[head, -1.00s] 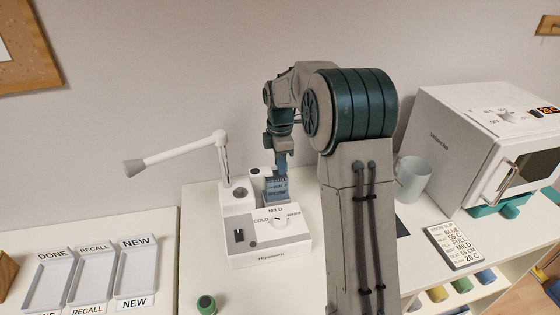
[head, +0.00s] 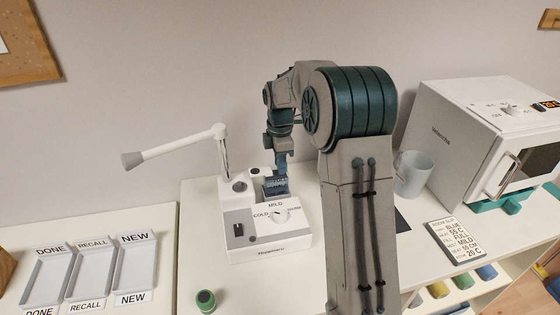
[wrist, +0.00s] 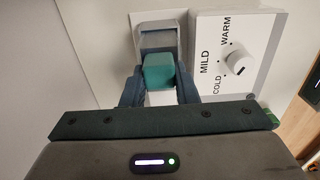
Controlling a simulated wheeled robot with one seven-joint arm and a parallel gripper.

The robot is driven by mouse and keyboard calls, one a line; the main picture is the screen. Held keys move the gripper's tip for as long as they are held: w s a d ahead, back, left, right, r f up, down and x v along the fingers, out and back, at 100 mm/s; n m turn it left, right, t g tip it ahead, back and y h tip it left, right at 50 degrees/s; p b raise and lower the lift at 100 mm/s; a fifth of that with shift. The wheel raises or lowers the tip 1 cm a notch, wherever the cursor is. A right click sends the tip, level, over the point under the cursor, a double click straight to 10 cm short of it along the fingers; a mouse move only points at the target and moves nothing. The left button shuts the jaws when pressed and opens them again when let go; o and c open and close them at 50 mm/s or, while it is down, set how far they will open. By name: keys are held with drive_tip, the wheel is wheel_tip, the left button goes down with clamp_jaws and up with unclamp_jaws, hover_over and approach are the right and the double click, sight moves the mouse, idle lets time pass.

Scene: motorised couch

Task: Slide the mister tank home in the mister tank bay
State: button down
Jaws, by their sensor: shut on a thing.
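The white mister (head: 268,238) stands on the counter, its dial face marked COLD, MILD and WARM. The mister tank (head: 275,186) is a bluish, see-through box at the mister's back right, in the bay area behind the dial. My gripper (head: 282,170) comes down from above and is shut on the tank. In the wrist view, my gripper (wrist: 160,85) has its fingers on both sides of a teal block (wrist: 159,72), which looks like the tank's grip. A grey box shape shows beyond the block. How deep the tank sits in its bay is hidden.
A white jointed arm (head: 180,147) rises from the mister's left side. A green-topped jar (head: 205,300) stands in front. A pale mug (head: 412,174), a printed card (head: 456,243) and a white oven-like box (head: 470,140) are at the right. Labelled trays (head: 137,270) are at the left.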

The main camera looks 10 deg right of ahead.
drive_tip(key=shift+f+b, duration=0.7)
drive_tip(key=shift+f, duration=0.45)
drive_tip(key=c, duration=1.1)
unclamp_jaws()
drive_tip(key=shift+o, duration=0.2)
wheel_tip(320, 180, up, 14)
drive_tip(key=shift+b, duration=0.45)
drive_tip(key=shift+f, duration=0.1)
drive_tip(key=s+a+m+t, duration=0.1)
drive_tip(key=s+m+t, duration=0.1)
drive_tip(key=s+m, duration=1.05)
drive_tip(key=s+f+m, duration=0.2)
drive_tip(key=s+f, duration=0.1)
drive_tip(key=s, duration=0.6)
drive_tip(key=s+f+m+t, duration=0.1)
drive_tip(key=s+f+m, duration=0.2)
drive_tip(key=s, duration=0.6)
drive_tip(key=shift+s+a+f, duration=0.2)
drive_tip(key=shift+s+f, duration=0.1)
drive_tip(key=shift+s, duration=0.05)
